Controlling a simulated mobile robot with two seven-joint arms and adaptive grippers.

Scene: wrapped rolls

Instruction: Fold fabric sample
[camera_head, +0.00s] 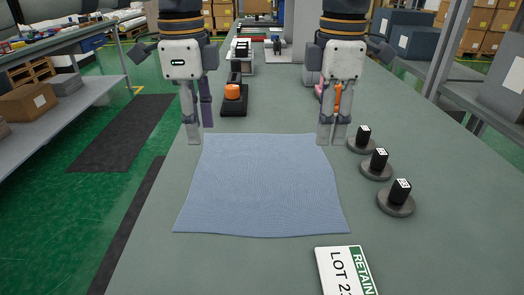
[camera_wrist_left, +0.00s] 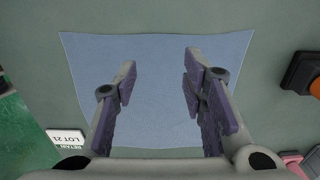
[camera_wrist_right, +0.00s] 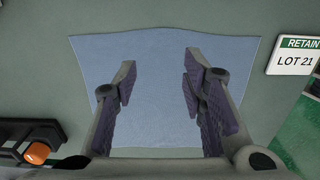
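The light blue fabric sample (camera_head: 258,185) lies flat and unfolded on the grey-green table (camera_head: 150,250), with slightly wavy edges. It also shows in the left wrist view (camera_wrist_left: 155,60) and in the right wrist view (camera_wrist_right: 160,60). My left gripper (camera_head: 195,138) points down at the fabric's far left corner. My right gripper (camera_head: 332,138) points down at its far right corner. Both wrist views show the fingers of the left gripper (camera_wrist_left: 161,74) and of the right gripper (camera_wrist_right: 160,74) spread apart with nothing between them. I cannot tell whether the fingertips touch the fabric.
Several black weights on round bases (camera_head: 377,164) stand right of the fabric. A white and green lot sign (camera_head: 345,270) lies near the front right. A black device with an orange part (camera_head: 233,92) stands beyond the fabric. The table left and front of the fabric is clear.

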